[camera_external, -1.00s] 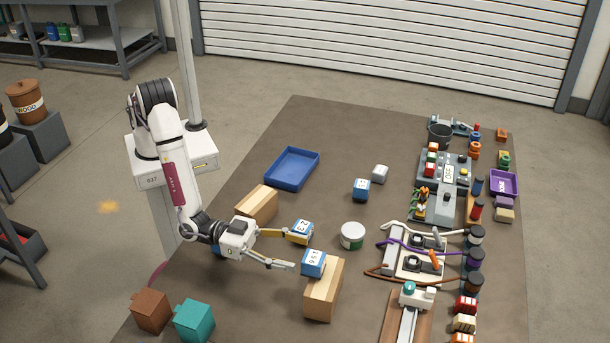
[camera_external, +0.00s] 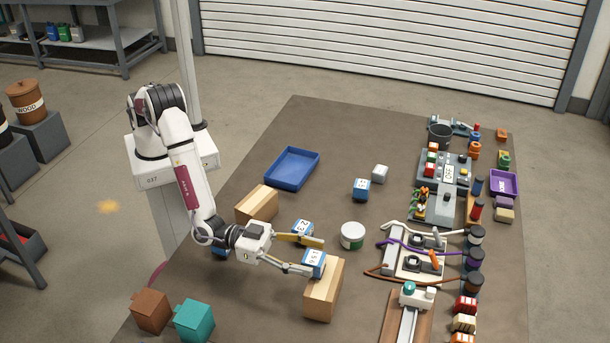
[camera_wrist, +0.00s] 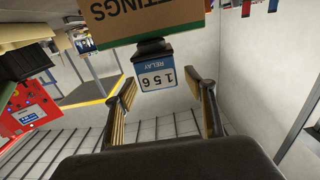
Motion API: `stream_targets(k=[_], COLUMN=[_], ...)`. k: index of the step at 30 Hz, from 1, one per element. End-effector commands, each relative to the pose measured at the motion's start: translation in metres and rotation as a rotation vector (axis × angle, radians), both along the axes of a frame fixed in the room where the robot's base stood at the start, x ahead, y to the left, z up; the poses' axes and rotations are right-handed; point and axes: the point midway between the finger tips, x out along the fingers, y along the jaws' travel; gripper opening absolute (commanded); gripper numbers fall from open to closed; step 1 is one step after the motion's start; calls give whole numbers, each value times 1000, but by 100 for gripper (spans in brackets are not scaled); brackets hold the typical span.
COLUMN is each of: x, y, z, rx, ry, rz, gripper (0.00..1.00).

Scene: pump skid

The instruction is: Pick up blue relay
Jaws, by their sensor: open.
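A blue relay marked 156 (camera_external: 313,261) sits on the end of a wooden block (camera_external: 323,290); its white label appears upside down in the wrist view (camera_wrist: 156,76). My gripper (camera_external: 316,257) is open, with one finger on either side of this relay. In the wrist view the relay shows ahead between the two fingers (camera_wrist: 166,88), with a gap on each side. A second blue relay (camera_external: 301,228) with a label stands just behind the far finger. Another blue labelled block (camera_external: 361,190) stands farther back.
A white round tub (camera_external: 352,236) stands right of the relays. Wired equipment (camera_external: 415,250) fills the right side. A FITTINGS box (camera_wrist: 140,20) shows beyond the relay.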

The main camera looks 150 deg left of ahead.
Motion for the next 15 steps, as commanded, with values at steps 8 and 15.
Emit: stream_targets(k=[8,15], x=[0,0], y=[0,0], z=[0,1], rx=[0,1], ry=[0,-1], rz=[0,0], gripper=[10,6])
